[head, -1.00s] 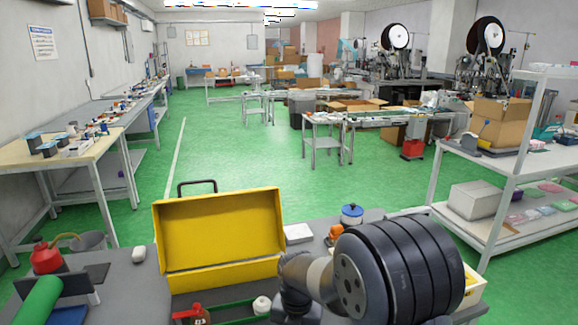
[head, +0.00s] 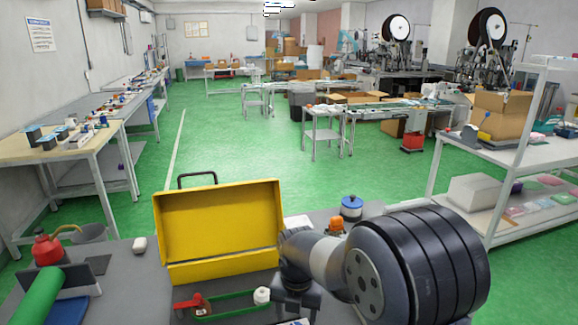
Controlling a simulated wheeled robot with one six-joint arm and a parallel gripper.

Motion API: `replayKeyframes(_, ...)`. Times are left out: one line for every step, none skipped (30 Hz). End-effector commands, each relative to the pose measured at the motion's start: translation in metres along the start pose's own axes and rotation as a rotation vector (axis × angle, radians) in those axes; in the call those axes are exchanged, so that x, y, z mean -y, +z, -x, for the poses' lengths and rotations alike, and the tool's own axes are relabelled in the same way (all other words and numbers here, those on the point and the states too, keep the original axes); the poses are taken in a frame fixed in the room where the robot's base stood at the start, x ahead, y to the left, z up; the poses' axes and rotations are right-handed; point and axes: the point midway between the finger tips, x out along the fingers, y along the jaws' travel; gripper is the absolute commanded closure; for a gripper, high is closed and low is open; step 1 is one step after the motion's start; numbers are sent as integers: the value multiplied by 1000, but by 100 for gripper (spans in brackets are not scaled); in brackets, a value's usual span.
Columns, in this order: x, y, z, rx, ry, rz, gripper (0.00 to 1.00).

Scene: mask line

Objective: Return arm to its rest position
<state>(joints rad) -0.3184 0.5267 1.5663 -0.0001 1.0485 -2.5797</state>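My arm shows in the lower right of the head view, with a large dark ribbed joint nearest the camera and a lighter grey link behind it. My gripper (head: 297,303) is a dark shape pointing down over the grey bench, at the lower middle. Its fingertips lie at or below the picture's lower edge, so I cannot tell whether it is open or shut, or whether it holds anything.
A yellow toolbox (head: 222,222) stands open on the grey bench (head: 125,290), left of my arm. A green tray (head: 240,305) with a red-handled item and a white roll lies in front of it. A blue-lidded container (head: 352,206) and an orange item (head: 336,224) stand behind my arm.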

Motion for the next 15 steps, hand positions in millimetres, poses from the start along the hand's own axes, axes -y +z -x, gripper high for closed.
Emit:
replayKeyframes(0,-1,-12,-4,-3,0,41)
replayKeyframes(0,-1,-18,-5,-3,0,41)
replayKeyframes(1,-1,-26,-5,-3,0,41)
replayKeyframes(1,-1,-32,-5,-3,0,41)
replayKeyframes(1,-1,-38,-5,-3,0,41)
replayKeyframes(1,-1,-44,-3,-2,-7,41)
replayKeyframes(0,0,-40,1,0,-37,41)
replayKeyframes(0,0,-40,1,1,-64,41)
replayKeyframes(0,0,-40,1,0,-97,41)
replayKeyframes(0,0,-40,1,0,-123,41)
replayKeyframes(0,0,-40,0,0,-148,41)
replayKeyframes(0,0,-40,0,0,-182,41)
replayKeyframes(0,0,-40,0,0,-207,41)
replayKeyframes(0,0,-40,0,0,-231,41)
replayKeyframes(0,0,-40,0,0,-265,41)
